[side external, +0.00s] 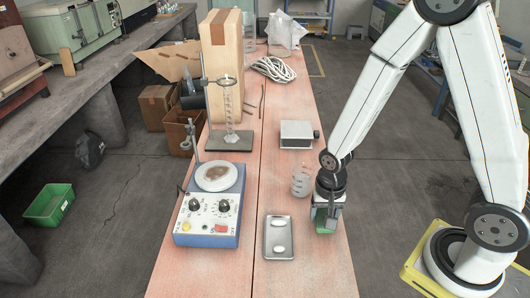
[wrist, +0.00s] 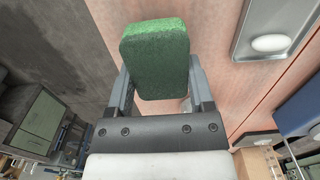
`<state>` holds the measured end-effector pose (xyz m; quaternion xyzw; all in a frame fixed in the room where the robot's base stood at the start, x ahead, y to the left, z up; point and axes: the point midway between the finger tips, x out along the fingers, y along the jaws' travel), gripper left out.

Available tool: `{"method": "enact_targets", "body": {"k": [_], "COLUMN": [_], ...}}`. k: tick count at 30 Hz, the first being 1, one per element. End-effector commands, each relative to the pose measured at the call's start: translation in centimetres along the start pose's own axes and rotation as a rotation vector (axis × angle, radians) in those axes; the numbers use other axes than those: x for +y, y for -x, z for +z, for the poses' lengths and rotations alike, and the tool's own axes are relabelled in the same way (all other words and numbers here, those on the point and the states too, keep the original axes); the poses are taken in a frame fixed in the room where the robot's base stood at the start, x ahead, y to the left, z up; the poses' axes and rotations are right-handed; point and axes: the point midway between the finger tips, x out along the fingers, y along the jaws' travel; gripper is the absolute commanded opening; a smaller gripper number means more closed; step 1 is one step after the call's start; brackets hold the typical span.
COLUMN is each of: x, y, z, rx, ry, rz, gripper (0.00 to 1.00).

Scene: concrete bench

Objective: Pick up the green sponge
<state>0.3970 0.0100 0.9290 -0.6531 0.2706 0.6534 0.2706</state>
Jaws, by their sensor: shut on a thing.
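The green sponge (wrist: 156,60) is a block held between the two fingers of my gripper (wrist: 160,85) in the wrist view, and it fills the gap between them. In the side external view, my gripper (side external: 326,212) points down over the right part of the bench. Only a small green part of the sponge (side external: 323,229) shows below the fingers there. The gripper is shut on the sponge. I cannot tell whether the sponge touches the bench.
A blue hotplate (side external: 209,239) stands further left. The bench's front right is clear.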

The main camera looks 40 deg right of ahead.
Motion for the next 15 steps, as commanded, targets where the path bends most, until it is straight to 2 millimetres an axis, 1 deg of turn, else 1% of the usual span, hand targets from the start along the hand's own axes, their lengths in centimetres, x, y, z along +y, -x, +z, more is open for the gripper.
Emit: {"method": "enact_targets", "body": {"k": [15], "x": [0.0], "y": [5.8], "z": [0.0], "rx": [0.003], "ry": [0.0], "rz": [-0.003], "gripper": [0.15]}}
